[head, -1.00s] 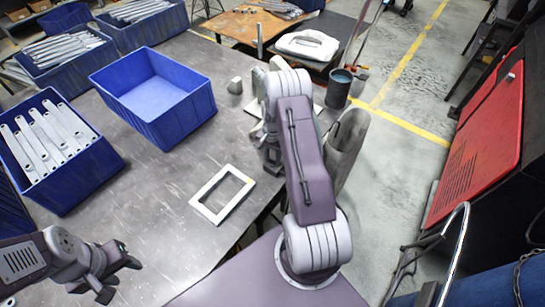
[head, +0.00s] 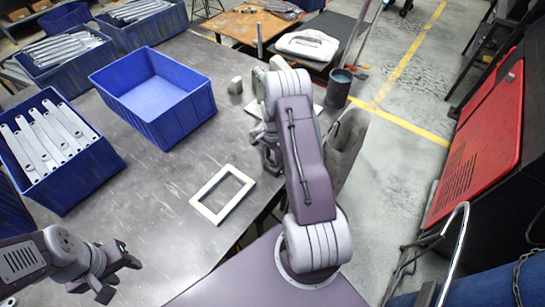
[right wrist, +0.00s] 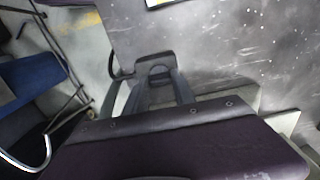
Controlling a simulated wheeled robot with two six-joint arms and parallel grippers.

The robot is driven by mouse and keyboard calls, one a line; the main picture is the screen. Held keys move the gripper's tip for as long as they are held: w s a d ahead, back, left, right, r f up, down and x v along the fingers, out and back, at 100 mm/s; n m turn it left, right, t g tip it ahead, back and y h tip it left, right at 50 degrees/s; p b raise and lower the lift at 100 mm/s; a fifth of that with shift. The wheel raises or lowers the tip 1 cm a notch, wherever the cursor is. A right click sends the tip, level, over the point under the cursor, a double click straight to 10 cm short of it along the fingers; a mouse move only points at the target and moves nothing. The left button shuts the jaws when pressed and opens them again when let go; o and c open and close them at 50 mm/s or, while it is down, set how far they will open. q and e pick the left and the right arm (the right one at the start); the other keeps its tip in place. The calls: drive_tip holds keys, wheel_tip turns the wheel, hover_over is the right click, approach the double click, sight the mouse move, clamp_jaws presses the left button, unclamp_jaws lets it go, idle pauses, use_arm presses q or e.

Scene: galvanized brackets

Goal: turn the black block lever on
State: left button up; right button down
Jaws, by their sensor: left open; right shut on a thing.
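My right gripper (head: 268,155) is at the table's right edge, largely covered by my own right arm in the head view. In the right wrist view its two dark fingers (right wrist: 157,92) are shut on a dark piece (right wrist: 154,67), which looks like the black block lever. The lever's position cannot be read clearly. A pale plate (head: 318,108) shows partly behind my right arm. My left gripper (head: 117,277) is open and empty at the lower left, above the table.
A white rectangular frame (head: 203,208) lies on the grey table (head: 130,215). An empty blue bin (head: 180,122) stands behind it, and a blue bin of metal brackets (head: 85,180) at left. A small grey block (head: 235,86) and a dark cup (head: 338,88) are farther back.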

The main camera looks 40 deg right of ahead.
sight(272, 159)
drive_tip(key=c, duration=1)
unclamp_jaws()
drive_tip(key=shift+c, duration=0.2)
drive_tip(key=shift+r, duration=0.1)
wheel_tip(272, 159, up, 9)
